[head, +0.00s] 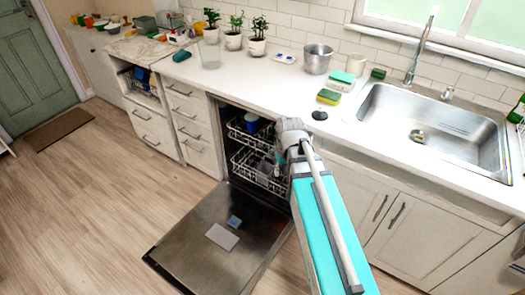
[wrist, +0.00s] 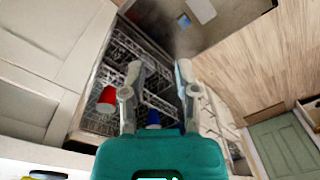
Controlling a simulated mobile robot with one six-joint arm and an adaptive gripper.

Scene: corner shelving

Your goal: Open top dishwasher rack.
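The dishwasher stands open under the counter, its door (head: 215,240) lowered flat toward the floor. The top rack (head: 240,134) is a white wire rack inside the cavity, holding a blue cup (head: 252,123). A red cup (wrist: 107,97) and the blue cup (wrist: 153,118) show in the wrist view. The lower rack (head: 250,165) lies beneath. My gripper (wrist: 160,72) is open, its two fingers apart in front of the racks. In the head view my arm hides the right part of the racks. I cannot tell whether the fingers touch the top rack.
The counter (head: 270,85) runs above the dishwasher, with a sponge (head: 328,97) and a metal sink (head: 435,125). Drawers (head: 190,120) stand left of the cavity and cabinet doors (head: 405,215) right.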

